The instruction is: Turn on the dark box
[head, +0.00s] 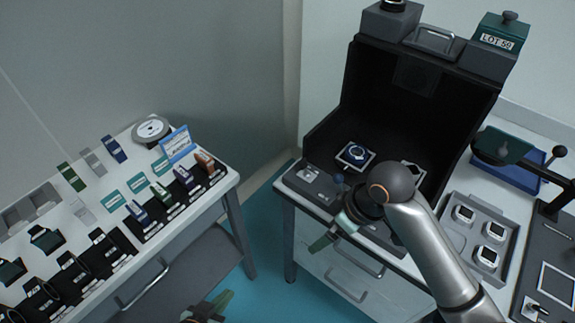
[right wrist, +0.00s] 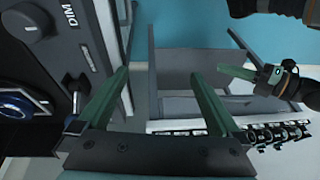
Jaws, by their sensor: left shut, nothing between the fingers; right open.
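The dark box (head: 350,105) is a black open-fronted booth on the right table, dark inside. A watch on a white pad (head: 357,155) lies in it. Its grey front panel (head: 308,186) is partly hidden by my right arm.
The left table (head: 232,181) holds rows of watches, straps and a blue sign (head: 176,145). A grey tray (head: 453,234) with several watches stands right of the box. A green LOT 50 box (head: 499,33) sits on top. Drawers with handles are below both tabletops.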

